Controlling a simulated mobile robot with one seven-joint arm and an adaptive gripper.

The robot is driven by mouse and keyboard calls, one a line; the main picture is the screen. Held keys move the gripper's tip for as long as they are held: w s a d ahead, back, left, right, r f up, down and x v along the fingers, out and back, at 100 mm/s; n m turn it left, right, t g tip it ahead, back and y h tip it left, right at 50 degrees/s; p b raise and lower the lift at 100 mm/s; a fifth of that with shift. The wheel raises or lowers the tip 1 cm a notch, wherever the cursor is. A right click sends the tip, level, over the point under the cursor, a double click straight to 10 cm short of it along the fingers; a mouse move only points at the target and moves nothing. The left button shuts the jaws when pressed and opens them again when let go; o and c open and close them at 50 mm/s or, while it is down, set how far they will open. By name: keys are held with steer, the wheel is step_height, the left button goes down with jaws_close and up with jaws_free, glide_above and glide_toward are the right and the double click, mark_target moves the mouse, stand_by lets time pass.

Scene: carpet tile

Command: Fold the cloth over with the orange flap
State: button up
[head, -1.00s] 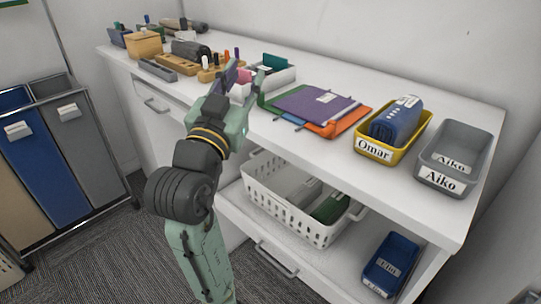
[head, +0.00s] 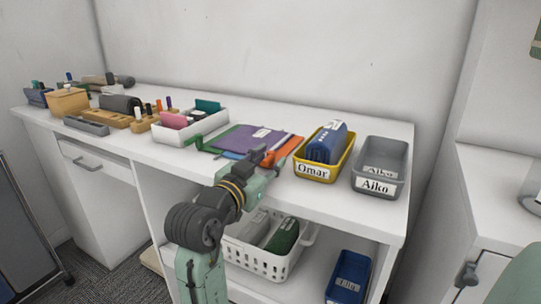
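The cloth (head: 245,138) lies flat on the white counter. Its purple panel is on top with a small white label, and green shows at its left and a bluish edge at the front. The orange flap (head: 287,148) sticks out at the right side. My gripper (head: 271,154) is at the front right of the cloth, with its two dark fingers apart. The fingers overlap the orange part in the picture and hide some of it. I cannot tell whether they touch it. Nothing shows held.
Right of the cloth stand a yellow bin (head: 318,175) labelled Omar with a blue roll (head: 327,142), and a grey bin (head: 381,167) labelled Aiko. A white tray (head: 190,127) stands left. A white basket (head: 262,257) and blue bin (head: 348,278) sit on the shelf below.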

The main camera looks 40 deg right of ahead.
steer(key=shift+x, duration=0.85)
steer(key=shift+c, duration=0.3)
steer(key=c, duration=0.6)
jaws_close()
steer(key=shift+s, duration=0.1)
